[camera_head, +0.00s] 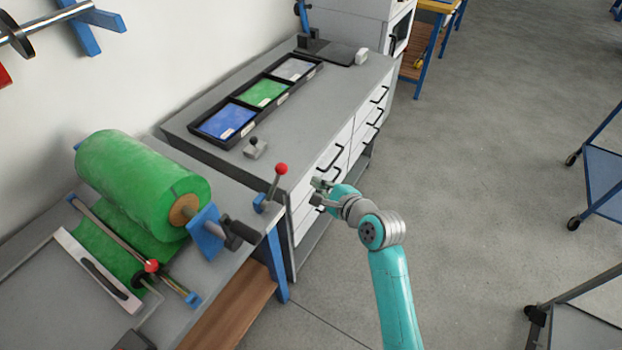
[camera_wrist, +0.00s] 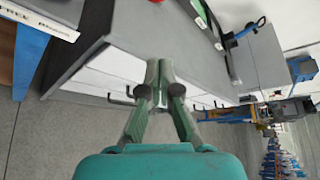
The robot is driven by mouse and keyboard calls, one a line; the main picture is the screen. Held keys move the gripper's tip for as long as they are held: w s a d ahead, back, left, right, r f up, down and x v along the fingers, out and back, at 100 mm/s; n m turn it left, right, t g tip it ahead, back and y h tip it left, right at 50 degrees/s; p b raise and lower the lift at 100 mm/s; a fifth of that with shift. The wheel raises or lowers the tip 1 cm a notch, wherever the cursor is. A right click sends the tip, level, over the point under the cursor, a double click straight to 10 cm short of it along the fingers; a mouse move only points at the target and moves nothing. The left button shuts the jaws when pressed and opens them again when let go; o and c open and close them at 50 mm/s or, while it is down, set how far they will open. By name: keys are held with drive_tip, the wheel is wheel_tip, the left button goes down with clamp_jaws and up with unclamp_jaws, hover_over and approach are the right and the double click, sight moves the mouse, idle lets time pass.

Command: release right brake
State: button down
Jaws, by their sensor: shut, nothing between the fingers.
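A lever with a red ball knob (camera_head: 281,168) and a blue base (camera_head: 262,203) stands at the right end of the roll bench, tilted slightly right; it looks like the right brake. My gripper (camera_head: 320,192) is shut and empty, to the right of the lever and apart from it, beside the drawer fronts. In the wrist view the shut fingertips (camera_wrist: 159,72) point at the grey cabinet edge. A small red thing (camera_wrist: 156,1) at the top edge there may be the knob. A white label (camera_wrist: 38,18) reading "FREE" and a partly legible second word shows at upper left.
A green film roll (camera_head: 140,180) lies on the bench at left. A grey drawer cabinet (camera_head: 345,85) with black handles stands close behind my gripper, carrying a black tray (camera_head: 236,134) of coloured sheets. The floor (camera_head: 470,190) to the right is open, with blue carts beyond.

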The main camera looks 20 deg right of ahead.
sight(287, 169)
drive_tip(key=w+a, duration=0.4)
drive_tip(key=w, duration=0.2)
drive_tip(key=shift+w+a, duration=0.3)
drive_tip(key=shift+w, duration=0.05)
idle(0.5)
drive_tip(key=shift+s+a+r+n+t+h, duration=0.15)
drive_tip(key=shift+s+a+r+n+t, duration=0.15)
drive_tip(key=shift+a+r+n, duration=0.15)
drive_tip(key=shift+s+a+r+n+t+h, duration=0.2)
drive_tip(key=shift+a+r+n+t, duration=0.1)
drive_tip(key=shift+r+n, duration=0.2)
drive_tip(key=a+r+n+t, duration=0.1)
drive_tip(key=s+a+r+n+t, duration=0.1)
drive_tip(key=shift+s+a+n, duration=0.1)
drive_tip(key=shift+s+n, duration=0.2)
drive_tip(key=shift+n, duration=0.05)
drive_tip(key=shift+s+a+r+n+t, duration=0.2)
drive_tip(key=shift+s+a+r+n, duration=0.1)
drive_tip(key=shift+a+n, duration=0.15)
drive_tip(key=shift+s+a+r+n+t, duration=0.25)
drive_tip(key=shift+a+n, duration=0.1)
drive_tip(key=shift+n, duration=0.1)
drive_tip(key=shift+s+a+r+n+t, duration=0.15)
drive_tip(key=shift+s+a+n+t, duration=0.4)
drive_tip(key=shift+n, duration=0.35)
drive_tip(key=shift+a, duration=0.2)
